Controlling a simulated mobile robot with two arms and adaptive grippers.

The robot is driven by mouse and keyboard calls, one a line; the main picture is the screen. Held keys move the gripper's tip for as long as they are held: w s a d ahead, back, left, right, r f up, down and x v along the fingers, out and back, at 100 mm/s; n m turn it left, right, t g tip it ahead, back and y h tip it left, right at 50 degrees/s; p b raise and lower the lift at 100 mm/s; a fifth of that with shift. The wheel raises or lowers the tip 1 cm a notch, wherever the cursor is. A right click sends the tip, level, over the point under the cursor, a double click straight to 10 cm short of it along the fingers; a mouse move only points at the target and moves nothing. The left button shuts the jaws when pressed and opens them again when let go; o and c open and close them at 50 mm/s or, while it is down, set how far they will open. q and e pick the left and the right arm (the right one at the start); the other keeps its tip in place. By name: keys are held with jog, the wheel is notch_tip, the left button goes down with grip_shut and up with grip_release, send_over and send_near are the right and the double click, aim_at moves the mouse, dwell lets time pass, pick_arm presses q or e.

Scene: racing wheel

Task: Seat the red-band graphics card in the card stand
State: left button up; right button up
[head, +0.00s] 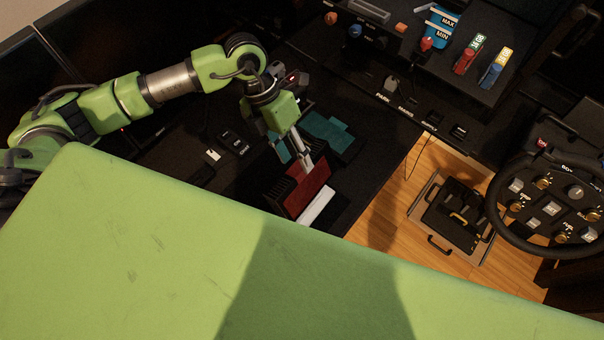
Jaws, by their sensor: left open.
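The red-band card (309,188) stands as a dark red panel at the dark slotted card stand (282,196), in the middle of the head view. I cannot tell how deep it sits in its slot. My left gripper (305,164) points down at the card's upper edge with its jaws open, and its fingertips overlap that edge in the picture. Whether they touch the card is unclear. A white slab (318,206) shows just right of the red card. The lower part of the stand is hidden behind my green body. My right gripper is out of view.
Teal pieces (329,132) lie behind the gripper on the dark surface. A console with red and blue controls (463,61) is at the back right. A steering wheel (549,207) and black handled tray (455,214) stand right. Wooden floor (385,222) is bare between.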

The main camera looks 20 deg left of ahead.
pick_arm(q)
jog(key=v, duration=0.3)
jog(key=shift+a+r, duration=0.1)
jog(key=shift+r, duration=0.15)
dwell(0.4)
